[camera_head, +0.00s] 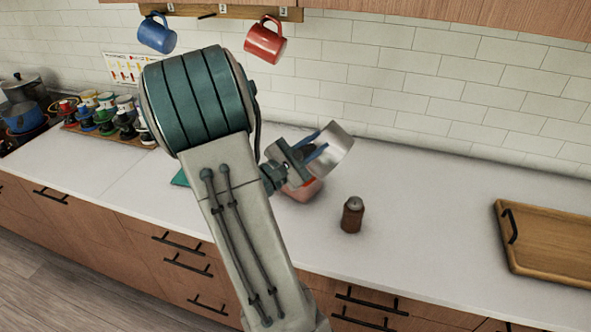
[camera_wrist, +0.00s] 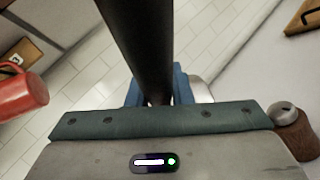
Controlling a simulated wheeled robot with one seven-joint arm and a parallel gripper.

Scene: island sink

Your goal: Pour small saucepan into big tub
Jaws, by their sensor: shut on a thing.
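The small saucepan (camera_head: 335,147) is a silver metal pan, tilted on its side in the air above the counter in the head view. My gripper (camera_head: 312,152) is shut on its dark handle. In the wrist view the dark handle (camera_wrist: 140,45) runs up between the blue fingers of my gripper (camera_wrist: 156,92), and a sliver of silver metal shows beside them. The tub (camera_head: 305,191) is reddish and stands on the counter just below the gripper and pan. My gripper and arm hide part of it. The contents of pan and tub cannot be seen.
A brown shaker (camera_head: 352,216) with a silver top stands right of the tub. A wooden board (camera_head: 545,240) lies at the right. Blue (camera_head: 157,34) and red (camera_head: 265,42) mugs hang at the back. Several jars stand at the left. The counter between shaker and board is clear.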

